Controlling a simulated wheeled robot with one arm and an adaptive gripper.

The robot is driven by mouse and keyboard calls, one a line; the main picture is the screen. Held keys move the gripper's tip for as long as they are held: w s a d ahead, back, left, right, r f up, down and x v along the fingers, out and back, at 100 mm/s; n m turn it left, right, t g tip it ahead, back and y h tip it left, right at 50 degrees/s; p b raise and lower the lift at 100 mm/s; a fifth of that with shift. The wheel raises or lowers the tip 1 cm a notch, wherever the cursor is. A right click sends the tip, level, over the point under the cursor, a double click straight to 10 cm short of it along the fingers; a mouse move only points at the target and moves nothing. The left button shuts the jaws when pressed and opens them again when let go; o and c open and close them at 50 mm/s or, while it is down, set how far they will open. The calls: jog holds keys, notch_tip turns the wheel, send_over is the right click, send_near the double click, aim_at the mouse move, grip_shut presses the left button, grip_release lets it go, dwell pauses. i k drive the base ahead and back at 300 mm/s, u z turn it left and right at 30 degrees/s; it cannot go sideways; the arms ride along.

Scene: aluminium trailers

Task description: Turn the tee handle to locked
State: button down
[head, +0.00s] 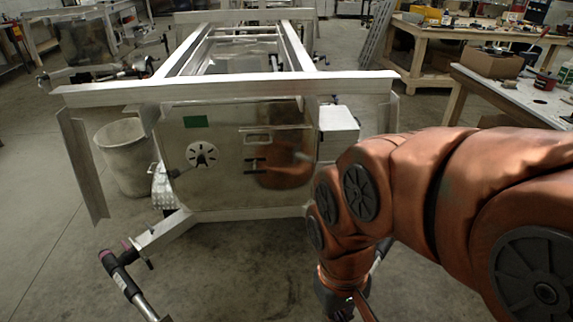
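The front panel (225,185) of an aluminium trailer faces me, left of my arm. A pale round plate (202,154) with dark slots is on its left half. A short dark bar (180,170) seems to stick out at its lower left; I cannot tell whether this is the tee handle, or how it is turned. Dark slots (255,165) show to the right of the plate. My orange arm reaches in from the right and bends down. My gripper (340,302) is low at the bottom edge, right of and nearer than the panel; its fingers are not clear.
The trailer's top beam (225,88) juts out on both sides. A grey bin (122,155) stands left of the panel. A black and silver tube assembly (122,272) is at lower left. A workbench (520,95) stands right. Floor before the panel is clear.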

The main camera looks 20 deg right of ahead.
aim_at(255, 171)
jog(key=z, duration=0.15)
jog(key=k, duration=0.5)
jog(key=z, duration=0.7)
jog(key=i, duration=0.75)
jog(key=u, duration=2.2)
